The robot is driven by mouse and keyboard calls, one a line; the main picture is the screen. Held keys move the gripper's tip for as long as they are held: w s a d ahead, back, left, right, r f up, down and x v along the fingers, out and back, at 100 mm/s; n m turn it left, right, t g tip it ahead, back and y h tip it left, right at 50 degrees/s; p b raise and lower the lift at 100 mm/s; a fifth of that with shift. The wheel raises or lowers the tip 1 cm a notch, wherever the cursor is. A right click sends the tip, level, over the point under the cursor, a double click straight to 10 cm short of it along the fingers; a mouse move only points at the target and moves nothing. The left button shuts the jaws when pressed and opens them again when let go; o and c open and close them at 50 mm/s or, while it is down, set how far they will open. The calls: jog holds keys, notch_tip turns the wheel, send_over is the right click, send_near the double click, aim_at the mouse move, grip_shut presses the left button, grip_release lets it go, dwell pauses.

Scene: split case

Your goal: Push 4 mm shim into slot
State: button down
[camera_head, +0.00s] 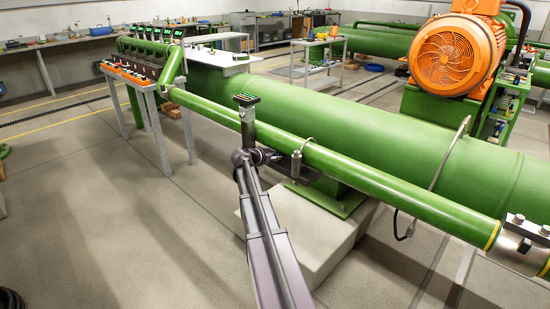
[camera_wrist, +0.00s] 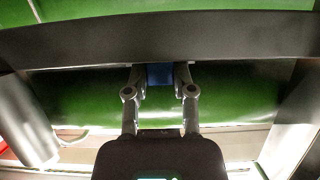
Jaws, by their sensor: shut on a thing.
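In the wrist view my gripper (camera_wrist: 160,78) has its two grey fingers closed on a small blue piece, the shim (camera_wrist: 160,75). The shim's far edge meets the lower edge of a wide dark curved band (camera_wrist: 160,38). I cannot tell whether any of the shim is inside a gap there. A green rounded surface (camera_wrist: 85,95) lies just behind and below the band. No slot opening shows clearly. In the head view my arm reaches up to the green pipe, and the fingers and shim cannot be made out.
A long green cylinder (camera_head: 370,135) and a thinner green pipe (camera_head: 350,172) run across the head view. A pale block (camera_head: 330,245) stands below them. A thin hose (camera_head: 440,180) hangs over the cylinder at right. The floor at left (camera_head: 90,220) is clear.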

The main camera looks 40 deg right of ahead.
jog(key=shift+c, duration=1.9)
grip_release()
jog(key=shift+o, duration=1.2)
jog(key=shift+a+r, duration=0.1)
jog(key=shift+a, duration=0.15)
jog(key=shift+p+v, duration=1.1)
jog(key=shift+v, duration=1.6)
